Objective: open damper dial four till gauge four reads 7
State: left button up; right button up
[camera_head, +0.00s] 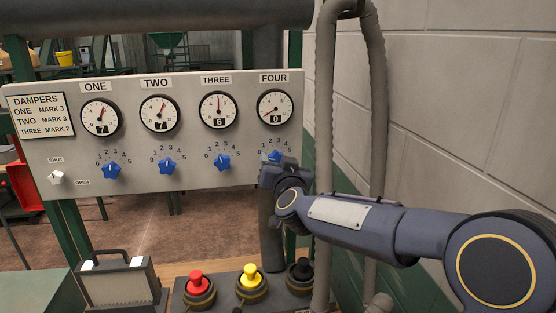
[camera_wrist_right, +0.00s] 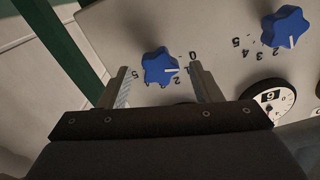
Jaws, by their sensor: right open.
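Damper dial four is a blue star-shaped knob (camera_head: 275,155) below gauge four (camera_head: 275,107), whose window shows 0. My right gripper (camera_head: 278,165) is at dial four and partly covers it in the head view. In the right wrist view the blue knob (camera_wrist_right: 158,66) is between the two open fingers of the right gripper (camera_wrist_right: 160,72), with a gap visible on each side. Its white pointer mark faces near the 1 of its scale. I cannot tell whether the fingers are around the knob in depth. My left gripper is not in view.
Dials one (camera_head: 112,171), two (camera_head: 167,166) and three (camera_head: 222,162) sit to the left on the panel (camera_head: 200,180); their gauges show 7, 7 and 6. A white shut/open switch (camera_head: 57,178) is at far left. Red, yellow and black buttons stand below. Grey hoses hang beside the wall.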

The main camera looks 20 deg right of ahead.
jog(key=shift+w+d, duration=0.2)
jog(key=shift+w, duration=0.25)
jog(key=shift+c, duration=0.4)
jog(key=c, duration=0.9)
jog(key=shift+m, duration=0.3)
jog(key=m+b, duration=0.1)
jog(key=m, duration=0.1)
jog(key=shift+f+m+b, duration=0.1)
jog(key=shift+m+b, duration=0.2)
jog(key=shift+b, duration=0.05)
jog(key=shift+m+b, duration=0.5)
jog(key=shift+m, duration=0.8)
